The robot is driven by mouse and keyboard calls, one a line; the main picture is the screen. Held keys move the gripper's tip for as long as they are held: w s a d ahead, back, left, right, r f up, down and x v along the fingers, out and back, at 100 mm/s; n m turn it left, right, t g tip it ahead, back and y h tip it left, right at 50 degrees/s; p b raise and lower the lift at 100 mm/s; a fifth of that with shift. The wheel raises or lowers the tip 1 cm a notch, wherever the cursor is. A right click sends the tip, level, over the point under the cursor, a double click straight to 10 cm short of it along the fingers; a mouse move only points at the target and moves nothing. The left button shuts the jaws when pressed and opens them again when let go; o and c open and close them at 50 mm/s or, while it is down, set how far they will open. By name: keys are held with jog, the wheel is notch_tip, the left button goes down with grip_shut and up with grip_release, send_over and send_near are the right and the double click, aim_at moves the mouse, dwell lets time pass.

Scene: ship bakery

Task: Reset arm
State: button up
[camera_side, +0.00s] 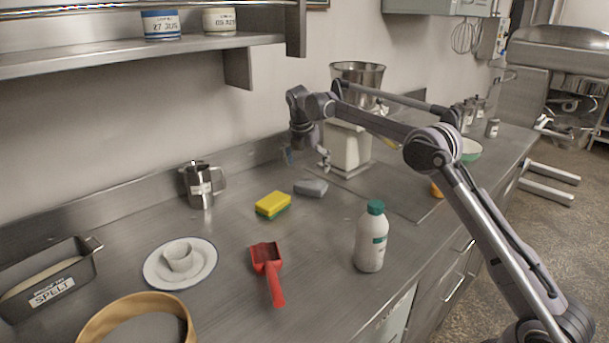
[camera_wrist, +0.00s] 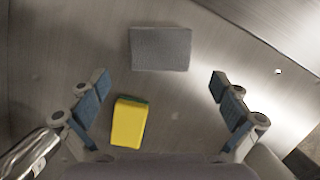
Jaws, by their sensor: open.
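My gripper (camera_side: 305,158) is open and empty, held above the steel counter (camera_side: 330,235) at the back, in front of the mixer-like machine. In the wrist view my gripper (camera_wrist: 158,100) has its blue-padded fingers spread wide. Between and beyond them lie a grey block (camera_wrist: 160,48) and a yellow sponge with a green underside (camera_wrist: 128,123). In the side view the yellow sponge (camera_side: 272,204) lies left of the grey block (camera_side: 311,188), both on the counter below the gripper. Nothing is held.
The white machine (camera_side: 347,148) is close behind the gripper.

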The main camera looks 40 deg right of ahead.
aim_at(310, 183)
jog(key=w+v, duration=0.1)
jog(key=v, duration=0.4)
jog(key=x, duration=0.8)
jog(key=s+x, duration=0.1)
jog(key=x, duration=0.3)
jog(key=shift+f, duration=0.35)
jog(key=r, duration=0.5)
jog(key=shift+s+d, duration=0.25)
jog(key=shift+d, duration=0.05)
jog(key=s+d+r, duration=0.8)
jog(key=s+r, duration=0.1)
jog(key=r, duration=0.3)
jog(key=s+d+r+m, duration=0.1)
jog(key=s+d+m, duration=0.1)
jog(key=s, duration=0.6)
jog(key=s+d+m+g, duration=0.1)
jog(key=s+d+m, duration=0.1)
jog(key=s, duration=0.6)
jog(key=shift+r+h, duration=0.4)
